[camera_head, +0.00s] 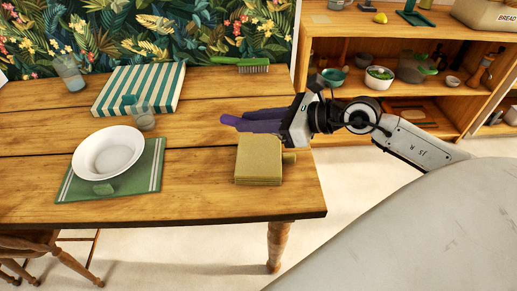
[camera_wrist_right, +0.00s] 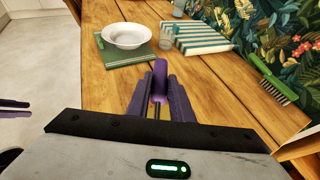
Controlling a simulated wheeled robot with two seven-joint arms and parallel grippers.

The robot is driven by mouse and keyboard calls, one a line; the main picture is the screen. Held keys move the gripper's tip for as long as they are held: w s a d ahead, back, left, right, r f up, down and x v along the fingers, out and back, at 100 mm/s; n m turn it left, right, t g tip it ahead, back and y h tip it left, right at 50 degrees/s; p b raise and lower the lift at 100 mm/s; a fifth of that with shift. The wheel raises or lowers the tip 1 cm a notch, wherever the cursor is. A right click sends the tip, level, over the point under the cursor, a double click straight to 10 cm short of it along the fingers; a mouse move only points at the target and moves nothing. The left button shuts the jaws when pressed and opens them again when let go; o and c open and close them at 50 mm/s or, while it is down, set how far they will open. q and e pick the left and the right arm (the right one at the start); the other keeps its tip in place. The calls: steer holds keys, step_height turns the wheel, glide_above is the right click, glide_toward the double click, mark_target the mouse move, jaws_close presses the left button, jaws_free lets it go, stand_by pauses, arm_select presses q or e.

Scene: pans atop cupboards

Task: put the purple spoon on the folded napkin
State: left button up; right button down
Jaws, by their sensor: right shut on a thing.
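My right gripper (camera_head: 240,121) is shut on the purple spoon, over the right part of the wooden table. In the right wrist view the purple spoon (camera_wrist_right: 159,80) stands out between the two dark purple fingers and points away from the wrist. The folded napkin (camera_head: 258,162), a thick mustard-yellow square, lies near the table's right end. The gripper and spoon are just behind it in the head view, apart from it. Dark finger-like parts, likely my left gripper (camera_wrist_right: 14,108), show at the left edge of the right wrist view; their opening is unclear.
A white plate (camera_head: 108,151) sits on a green placemat (camera_head: 138,178), with a glass (camera_head: 141,117) behind it. A striped cloth (camera_head: 163,82), another glass (camera_head: 69,73) and a green brush (camera_head: 240,64) lie farther back. Shelves (camera_head: 300,55) stand at the right.

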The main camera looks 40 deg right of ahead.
mark_target(255, 153)
steer(key=shift+w+d, duration=0.35)
steer(key=shift+d, duration=0.15)
steer(key=f, duration=0.3)
steer(key=f+b, duration=0.1)
steer(key=shift+w+d+f, duration=0.15)
steer(key=shift+d+f, duration=0.1)
steer(key=shift+f, duration=0.35)
step_height(255, 153, down, 5)
steer(key=shift+r+b, duration=0.2)
steer(key=shift+b, duration=0.7)
arm_select(q)
steer(key=shift+w+d+f, duration=0.35)
steer(key=shift+w+f, duration=0.05)
steer(key=shift+w, duration=0.25)
arm_select(e)
steer(key=c, duration=1.6)
jaws_free()
arm_select(q)
steer(key=shift+s+f, duration=0.1)
steer(key=shift+f, duration=0.05)
arm_select(e)
steer(key=shift+o, duration=0.2)
